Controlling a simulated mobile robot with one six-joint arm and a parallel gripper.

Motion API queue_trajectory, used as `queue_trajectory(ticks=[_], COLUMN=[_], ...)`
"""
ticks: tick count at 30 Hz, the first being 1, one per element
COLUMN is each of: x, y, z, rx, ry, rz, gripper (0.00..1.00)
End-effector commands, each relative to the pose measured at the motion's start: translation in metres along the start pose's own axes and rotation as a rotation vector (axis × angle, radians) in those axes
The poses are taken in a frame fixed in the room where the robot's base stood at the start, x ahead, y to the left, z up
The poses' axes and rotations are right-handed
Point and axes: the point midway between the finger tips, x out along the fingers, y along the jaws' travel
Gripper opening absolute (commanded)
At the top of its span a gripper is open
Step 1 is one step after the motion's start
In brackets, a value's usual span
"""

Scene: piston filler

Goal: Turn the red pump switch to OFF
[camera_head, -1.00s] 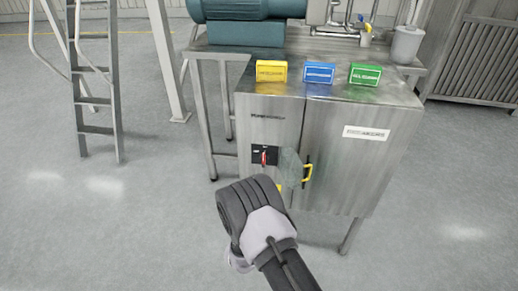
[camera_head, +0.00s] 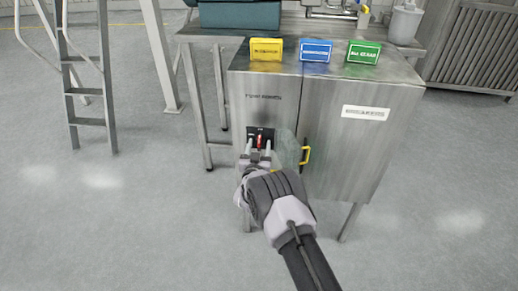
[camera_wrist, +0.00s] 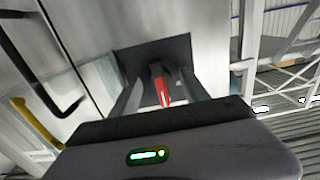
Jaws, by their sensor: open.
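The red pump switch (camera_head: 260,142) is a small red handle on a black plate (camera_head: 252,131) on the left door of the metal cabinet. It stands about upright in the head view. In the wrist view the red handle (camera_wrist: 162,90) is between the two fingers, with the dark plate (camera_wrist: 180,52) behind it. My gripper (camera_head: 258,146) is open, its fingertips close to the plate on either side of the handle. I cannot tell whether a finger touches it. The plate's lettering is too small to read.
The steel cabinet (camera_head: 360,135) has a yellow door handle (camera_head: 306,154) just right of the switch. Yellow (camera_head: 266,48), blue (camera_head: 315,50) and green (camera_head: 363,52) labelled boxes stand on top. A ladder (camera_head: 88,90) is at left. The floor around is clear.

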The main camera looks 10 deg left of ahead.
Motion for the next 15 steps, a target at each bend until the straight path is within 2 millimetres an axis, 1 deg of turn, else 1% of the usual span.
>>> queue_trajectory(ticks=[5, 6, 8, 9, 13, 14, 15], x=[0.0001, 0.0, -0.0001, -0.0001, -0.0003, -0.0003, -0.0003], y=[-0.0001, -0.0001, -0.0001, -0.0002, -0.0001, -0.0001, -0.0001], z=[-0.0004, -0.0004, -0.0003, -0.0003, -0.0001, -0.0001, -0.0001], rx=[0.0, 0.0, 0.0, 0.0, 0.0, 0.0, 0.0], ry=[0.0, 0.0, 0.0, 0.0, -0.001, -0.001, -0.001], rz=[0.0, 0.0, 0.0, 0.0, 0.0, 0.0, 0.0], gripper=[0.54, 0.5, 0.38, 0.3, 0.05, 0.0, 0.0])
